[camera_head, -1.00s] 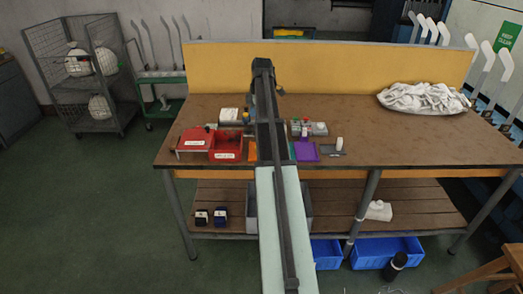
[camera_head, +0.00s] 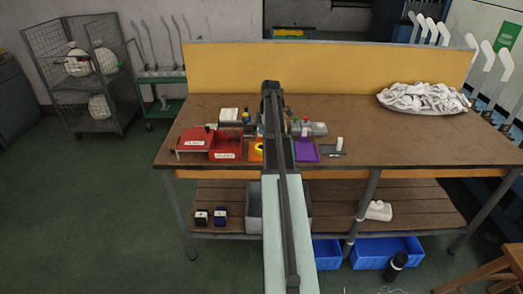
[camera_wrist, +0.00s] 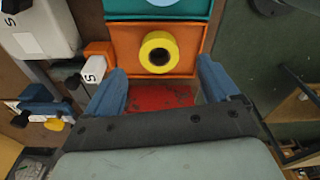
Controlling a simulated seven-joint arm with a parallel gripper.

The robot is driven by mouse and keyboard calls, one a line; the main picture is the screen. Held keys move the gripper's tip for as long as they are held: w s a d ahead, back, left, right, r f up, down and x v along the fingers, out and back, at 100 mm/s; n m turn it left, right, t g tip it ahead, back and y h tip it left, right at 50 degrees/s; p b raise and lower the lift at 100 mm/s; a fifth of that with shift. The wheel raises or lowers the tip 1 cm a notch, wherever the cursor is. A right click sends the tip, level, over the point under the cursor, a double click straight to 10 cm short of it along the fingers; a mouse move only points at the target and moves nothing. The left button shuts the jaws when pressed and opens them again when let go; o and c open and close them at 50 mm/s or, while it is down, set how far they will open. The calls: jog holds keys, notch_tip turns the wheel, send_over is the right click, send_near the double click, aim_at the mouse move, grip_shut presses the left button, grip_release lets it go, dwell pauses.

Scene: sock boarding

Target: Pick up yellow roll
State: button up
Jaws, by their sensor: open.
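The yellow roll (camera_wrist: 159,53) lies on the orange tray (camera_wrist: 122,42) in the wrist view, its round hole facing the camera. In the head view the yellow roll (camera_head: 260,147) shows just left of my arm, on the orange tray (camera_head: 255,156). My gripper (camera_wrist: 166,82) is open and empty in the wrist view, its two blue fingers apart. The roll appears ahead of the fingertips, between their lines, and not touched by them. In the head view my arm hides the gripper.
A teal tray (camera_wrist: 158,8) adjoins the orange one. A red tray (camera_head: 227,148) stands left and a purple tray (camera_head: 306,151) right. A white-and-grey device (camera_wrist: 40,25) and an orange block (camera_wrist: 98,52) sit close to the left finger.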

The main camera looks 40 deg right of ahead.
aim_at(261, 147)
jog(key=shift+w+a+f, duration=0.15)
jog(key=shift+a+f, duration=0.05)
jog(key=shift+f, duration=1.1)
jog(key=shift+w+a+f, duration=0.15)
jog(key=shift+f, duration=1.15)
jog(key=c, duration=1.2)
jog(key=shift+o, duration=0.2)
jog(key=shift+r, duration=0.15)
